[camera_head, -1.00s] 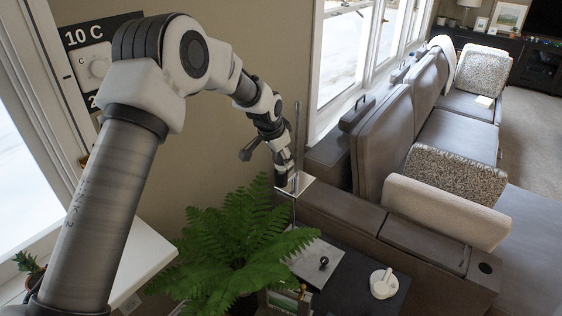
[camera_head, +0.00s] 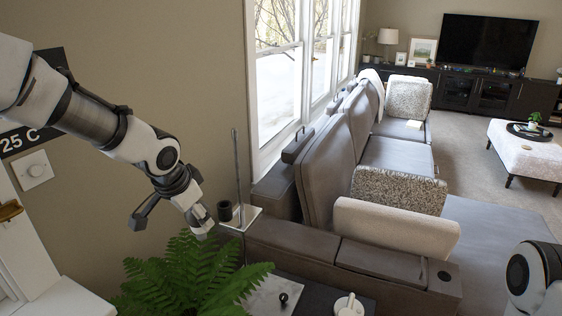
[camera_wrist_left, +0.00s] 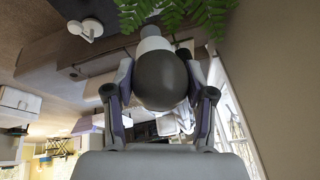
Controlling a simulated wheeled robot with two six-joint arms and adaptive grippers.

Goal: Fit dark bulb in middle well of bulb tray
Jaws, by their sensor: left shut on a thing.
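My left gripper (camera_head: 202,224) is in front of the wall, above the fern. In the left wrist view, its two fingers (camera_wrist_left: 160,98) are shut on the dark bulb (camera_wrist_left: 161,80). The bulb is a rounded dark grey body with a pale collar at its far end. In the head view I cannot make out the bulb at the fingertips. I cannot identify the bulb tray or its middle well for certain in either view. My right gripper is not in view; only part of my right arm shows at the lower right.
A green fern (camera_head: 190,284) fills the space below my left gripper. A small white shelf (camera_head: 246,216) carries a dark cup (camera_head: 225,210) and a thin upright rod. A dark table holds a white lidded object (camera_head: 348,306). A grey sofa (camera_head: 325,160) stands to the right.

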